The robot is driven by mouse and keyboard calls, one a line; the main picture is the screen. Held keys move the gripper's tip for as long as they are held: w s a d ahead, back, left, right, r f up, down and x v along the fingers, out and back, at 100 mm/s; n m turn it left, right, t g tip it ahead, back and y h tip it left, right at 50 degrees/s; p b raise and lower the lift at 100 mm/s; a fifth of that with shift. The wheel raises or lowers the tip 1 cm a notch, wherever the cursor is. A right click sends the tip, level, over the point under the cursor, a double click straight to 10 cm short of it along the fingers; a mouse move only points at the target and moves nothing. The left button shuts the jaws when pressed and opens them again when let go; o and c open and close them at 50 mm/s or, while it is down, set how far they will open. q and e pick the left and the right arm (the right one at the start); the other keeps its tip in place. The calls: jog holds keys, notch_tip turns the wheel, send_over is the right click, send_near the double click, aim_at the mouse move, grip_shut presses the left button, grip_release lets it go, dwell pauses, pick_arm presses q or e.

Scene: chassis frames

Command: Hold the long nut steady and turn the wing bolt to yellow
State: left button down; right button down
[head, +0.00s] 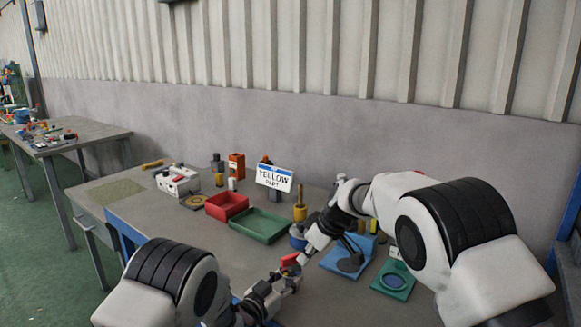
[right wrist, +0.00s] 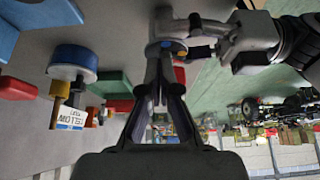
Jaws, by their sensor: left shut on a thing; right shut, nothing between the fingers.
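My left gripper (head: 272,290) is at the front of the bench, shut on a grey metal piece, probably the long nut. A small red piece (head: 290,260), possibly the wing bolt, shows just above it. My right gripper (head: 304,258) points down right beside the red piece, its fingers shut and empty. In the right wrist view its fingertips (right wrist: 165,60) come up to a dark round part (right wrist: 172,46) with blue and orange marks. The left gripper (right wrist: 212,48) reaches that part from the right. Whether the right fingertips touch it, I cannot tell.
Red (head: 226,205) and green (head: 260,226) trays lie mid-bench. A blue plate (head: 335,262) and a green plate with a ring (head: 393,280) lie to the right.

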jog(key=shift+d, duration=0.15)
notch_tip(320, 180, up, 6)
jog(key=shift+s+d, duration=0.2)
jog(key=shift+d, duration=0.05)
dwell(0.4)
notch_tip(320, 180, down, 6)
jog(key=s, duration=0.2)
jog(key=shift+a, duration=0.45)
jog(key=shift+w+a, duration=0.4)
jog(key=shift+w, duration=0.15)
dwell(0.9)
jog(key=shift+w+d, duration=0.3)
dwell(0.4)
